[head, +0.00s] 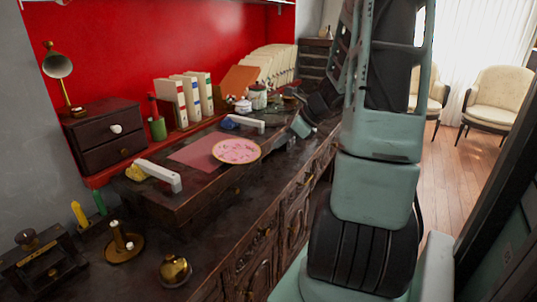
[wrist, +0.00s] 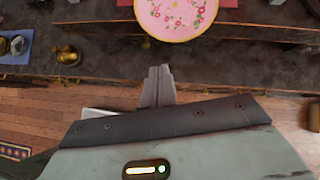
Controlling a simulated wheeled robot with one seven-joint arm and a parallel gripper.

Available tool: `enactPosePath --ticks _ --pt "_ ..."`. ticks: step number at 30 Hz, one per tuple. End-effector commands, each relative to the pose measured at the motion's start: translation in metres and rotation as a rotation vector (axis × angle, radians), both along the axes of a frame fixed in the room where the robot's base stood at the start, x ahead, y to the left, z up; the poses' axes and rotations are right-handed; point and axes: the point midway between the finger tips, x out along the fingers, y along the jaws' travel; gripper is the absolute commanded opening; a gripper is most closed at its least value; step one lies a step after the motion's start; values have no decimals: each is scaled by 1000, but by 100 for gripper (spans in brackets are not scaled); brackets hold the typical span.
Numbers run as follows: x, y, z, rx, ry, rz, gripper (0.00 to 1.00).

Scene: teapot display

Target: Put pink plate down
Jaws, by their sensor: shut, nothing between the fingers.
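The pink plate (head: 236,151), round with a gold rim and floral pattern, lies on the raised dark wooden shelf on the sideboard, partly over a flat pink mat (head: 192,153). It also shows at the top of the wrist view (wrist: 178,16), cut off by the frame edge, where its near rim reaches slightly past the shelf's front edge. My gripper (wrist: 160,70) is shut and empty. In the wrist view its fingertips are below the plate in the picture, apart from it, over the lower dark wood surface.
A white-and-yellow object (head: 160,175) and a white-and-blue one (head: 243,122) lie on either side of the plate. Binders (head: 185,97), a lamp (head: 58,68) and a small drawer box (head: 104,138) stand behind. A brass bell (head: 174,270) is in front. Chairs stand far right.

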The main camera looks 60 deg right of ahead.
Motion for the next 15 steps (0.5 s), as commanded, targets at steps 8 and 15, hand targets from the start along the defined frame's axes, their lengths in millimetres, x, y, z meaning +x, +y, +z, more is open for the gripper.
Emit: enactPosePath --ticks 8,15 --pt "-34 -52 -6 78 -34 -243 0" --pt "-11 -49 -30 81 -33 -241 0"
